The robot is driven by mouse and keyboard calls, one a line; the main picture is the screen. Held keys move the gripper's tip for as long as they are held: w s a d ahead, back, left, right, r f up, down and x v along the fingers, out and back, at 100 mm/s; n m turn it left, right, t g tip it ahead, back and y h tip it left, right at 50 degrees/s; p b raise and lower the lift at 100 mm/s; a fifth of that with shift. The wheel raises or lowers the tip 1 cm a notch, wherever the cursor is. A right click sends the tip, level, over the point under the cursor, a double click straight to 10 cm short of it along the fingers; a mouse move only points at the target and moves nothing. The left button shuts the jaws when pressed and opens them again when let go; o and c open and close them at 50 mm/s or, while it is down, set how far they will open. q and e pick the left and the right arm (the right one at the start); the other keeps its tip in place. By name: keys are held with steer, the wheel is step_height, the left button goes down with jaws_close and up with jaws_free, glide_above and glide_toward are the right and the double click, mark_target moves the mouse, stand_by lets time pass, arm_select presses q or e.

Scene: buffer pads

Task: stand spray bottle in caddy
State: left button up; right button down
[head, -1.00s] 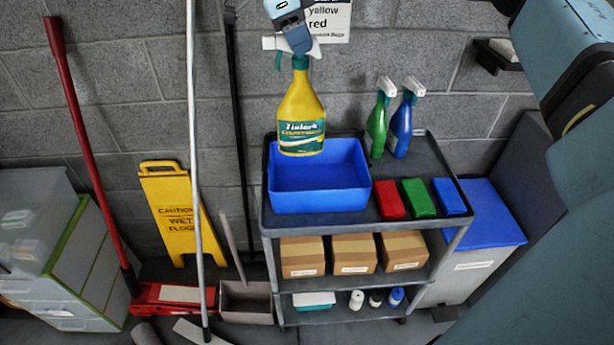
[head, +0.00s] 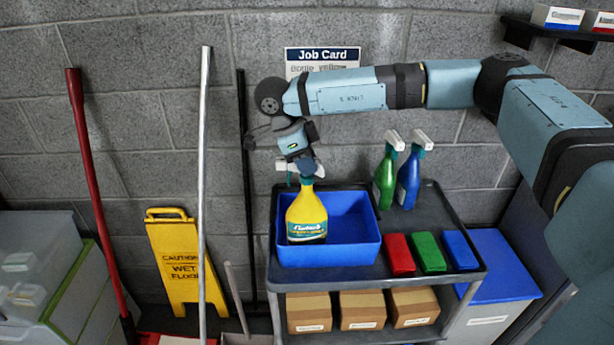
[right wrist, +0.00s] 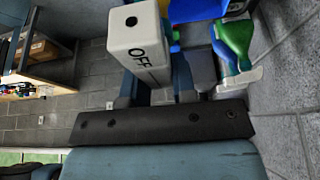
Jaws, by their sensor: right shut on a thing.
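The yellow spray bottle (head: 306,214) has a green label and a white spray head. It is upright inside the blue caddy (head: 330,254), near its left side. Its lower end meets the caddy's front rim in the head view, so I cannot tell whether it touches the floor. My right gripper (head: 303,170) is shut on the bottle's top from above. In the right wrist view, the white spray head (right wrist: 139,42), marked OFF, sits at the fingers (right wrist: 158,88). My left gripper is not in view.
The caddy stands on a grey cart (head: 462,262). A green bottle (head: 384,180) and a blue bottle (head: 407,182) stand behind it to the right. Red (head: 398,254), green (head: 428,252) and blue (head: 460,250) pads lie beside it. A yellow sign (head: 178,262) and poles stand left.

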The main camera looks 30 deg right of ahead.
mark_target(307, 179)
steer(key=shift+f+p, duration=0.3)
steer(key=shift+f, duration=2.15)
steer(key=c, duration=0.9)
jaws_free()
